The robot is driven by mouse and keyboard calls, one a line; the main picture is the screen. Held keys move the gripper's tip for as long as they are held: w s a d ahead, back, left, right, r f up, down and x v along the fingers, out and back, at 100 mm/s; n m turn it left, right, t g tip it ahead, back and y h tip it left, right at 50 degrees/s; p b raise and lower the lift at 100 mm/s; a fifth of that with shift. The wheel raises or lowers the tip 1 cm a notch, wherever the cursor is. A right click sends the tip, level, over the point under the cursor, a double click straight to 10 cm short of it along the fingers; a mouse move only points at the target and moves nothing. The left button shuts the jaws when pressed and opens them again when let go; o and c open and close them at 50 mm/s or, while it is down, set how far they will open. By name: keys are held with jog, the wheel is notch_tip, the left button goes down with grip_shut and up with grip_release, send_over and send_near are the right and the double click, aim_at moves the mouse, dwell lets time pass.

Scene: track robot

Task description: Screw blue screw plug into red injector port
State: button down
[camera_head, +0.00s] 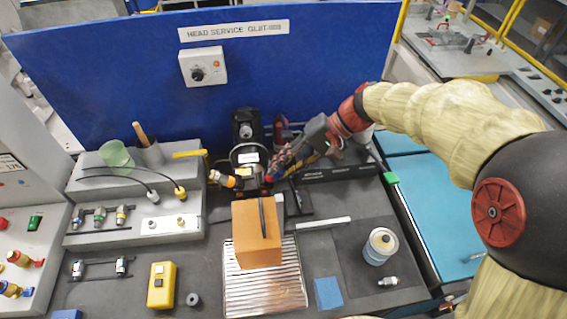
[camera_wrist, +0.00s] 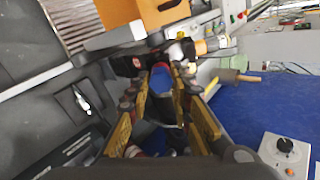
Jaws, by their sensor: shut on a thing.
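My gripper (camera_head: 275,176) reaches in from the right at the front of the black machine (camera_head: 245,131) against the blue panel. In the wrist view its yellow-sided fingers (camera_wrist: 162,100) are shut on the blue screw plug (camera_wrist: 161,78), whose blue end shows between the fingertips. A dark block with a small red mark (camera_wrist: 136,63) lies just beyond the fingertips. I cannot clearly make out the red injector port; the gripper and the dark parts hide that area. Whether the plug touches the port cannot be told.
An orange box (camera_head: 256,236) stands on a ribbed metal tray (camera_head: 265,290) close in front of the machine. An orange-and-yellow fitting (camera_head: 228,181) is just left of the gripper. A grey stepped bench (camera_head: 135,205) is at left; a white-topped can (camera_head: 381,246) at right.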

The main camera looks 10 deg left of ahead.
jog(key=shift+a+r, duration=0.1)
jog(key=shift+r, duration=0.15)
jog(key=c, duration=2.1)
grip_release()
jog(key=shift+m+p, duration=0.3)
jog(key=o, duration=0.6)
jog(key=shift+f, duration=0.25)
jog(key=v, duration=1.2)
